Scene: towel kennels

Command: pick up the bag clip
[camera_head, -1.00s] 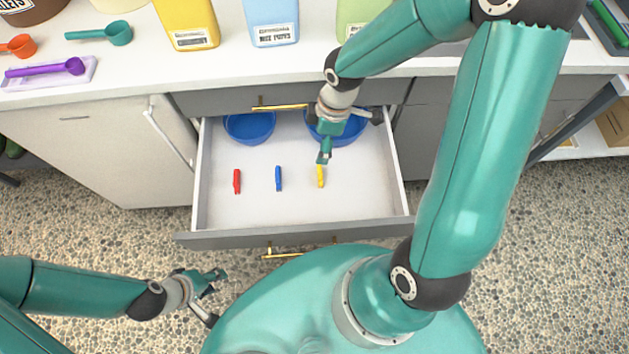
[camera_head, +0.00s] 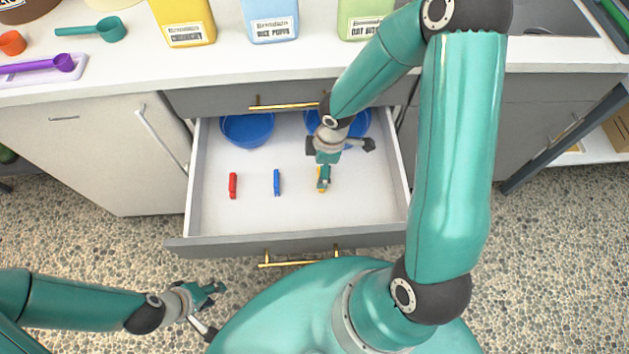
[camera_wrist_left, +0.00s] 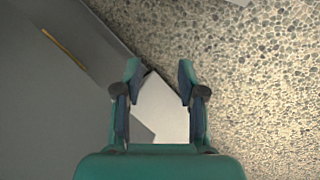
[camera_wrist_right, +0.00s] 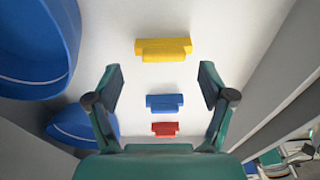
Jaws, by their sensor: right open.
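Three small bag clips lie apart in a row on the white floor of the open drawer (camera_head: 220,215): a red clip (camera_head: 233,186), a blue clip (camera_head: 277,182) and a yellow clip (camera_head: 322,190). My right gripper (camera_head: 323,182) is over the yellow clip and partly hides it in the head view. In the right wrist view, the right gripper (camera_wrist_right: 158,80) is open and empty, with the yellow clip (camera_wrist_right: 163,50) just beyond its fingertips. The blue clip (camera_wrist_right: 164,103) and red clip (camera_wrist_right: 165,129) show between the fingers. My left gripper (camera_head: 218,290) is open and empty, outside the drawer's front.
Two blue bowls, the left one (camera_head: 247,129) and the right one (camera_head: 352,122), sit at the drawer's back. The counter (camera_head: 225,65) above holds yellow, blue and green containers and several scoops. The drawer's front left floor is clear.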

